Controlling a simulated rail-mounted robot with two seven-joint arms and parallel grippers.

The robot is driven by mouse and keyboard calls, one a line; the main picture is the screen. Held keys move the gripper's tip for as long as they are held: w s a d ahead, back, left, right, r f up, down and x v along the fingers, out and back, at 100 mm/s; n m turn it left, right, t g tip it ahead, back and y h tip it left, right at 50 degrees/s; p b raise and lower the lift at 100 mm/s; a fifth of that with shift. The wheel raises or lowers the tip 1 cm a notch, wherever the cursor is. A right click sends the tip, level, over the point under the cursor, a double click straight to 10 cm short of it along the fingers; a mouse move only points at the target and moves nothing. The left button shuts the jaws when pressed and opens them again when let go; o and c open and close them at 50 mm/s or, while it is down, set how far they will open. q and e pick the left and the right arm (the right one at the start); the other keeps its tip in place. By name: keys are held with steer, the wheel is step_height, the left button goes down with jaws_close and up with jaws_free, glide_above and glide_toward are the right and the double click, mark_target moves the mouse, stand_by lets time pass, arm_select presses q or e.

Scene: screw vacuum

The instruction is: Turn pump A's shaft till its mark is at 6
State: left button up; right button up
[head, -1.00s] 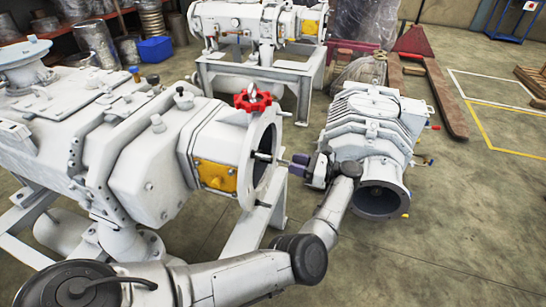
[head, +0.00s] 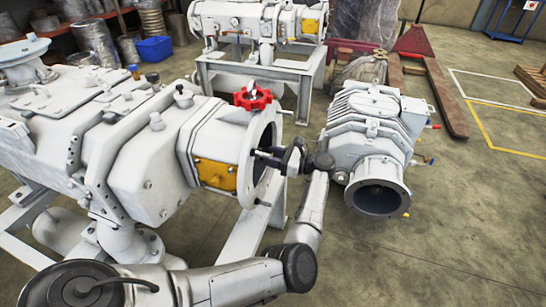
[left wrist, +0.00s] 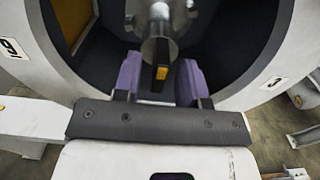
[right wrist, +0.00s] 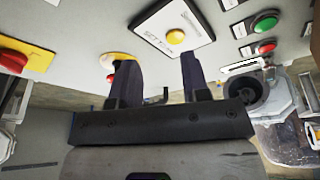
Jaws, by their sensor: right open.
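The near grey-white pump has a round open flange (head: 262,140), which my left gripper (head: 263,156) faces from the right. In the left wrist view, the shaft (left wrist: 159,32) is a grey metal cylinder inside the dark flange opening. A dark piece with a yellow mark (left wrist: 161,72) sits at its near end and points downward in the picture. The left gripper's purple fingers (left wrist: 161,78) are open, one either side of that piece, with gaps showing. Small number plates sit on the rim, left (left wrist: 8,47) and right (left wrist: 273,83); they look like 9 and 3. My right gripper (right wrist: 157,75) is open and empty.
A red handwheel (head: 253,98) sits above the flange, and studs stick out of its rim. A second pump unit (head: 375,135) stands close to the right of my left gripper. A panel with coloured buttons (right wrist: 175,37) faces the right gripper.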

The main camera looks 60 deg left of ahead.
arm_select(q)
jaws_close()
steer(key=shift+m, duration=0.3)
